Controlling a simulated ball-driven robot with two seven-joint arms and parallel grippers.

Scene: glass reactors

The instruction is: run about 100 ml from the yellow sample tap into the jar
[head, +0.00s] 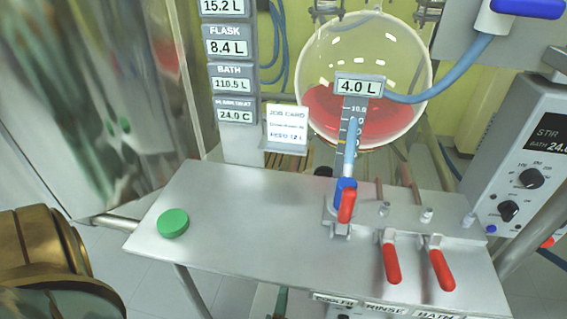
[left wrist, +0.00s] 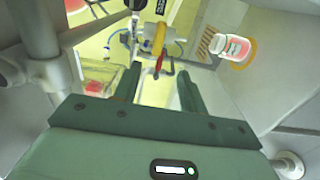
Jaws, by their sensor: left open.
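The yellow tap handle (left wrist: 159,40) shows in the left wrist view, beyond my fingers, on pale fittings. A red lever (left wrist: 158,66) hangs just below it. A small jar-like vessel with red and white on it and an orange rim (left wrist: 238,47) is to the right in that view. I cannot tell whether it is the task's jar. My left gripper (left wrist: 158,74) is open and empty, its fingers pointing toward the tap from some way off. In the head view only part of my left arm shows at the lower left. My right gripper is not in view.
A steel shelf (head: 255,215) carries a green round cap (head: 173,223), a blue and red valve (head: 345,200) and two red levers (head: 391,262). A round flask (head: 400,60) with red liquid hangs behind. A stirrer control box (head: 525,150) stands right. The shelf's middle left is clear.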

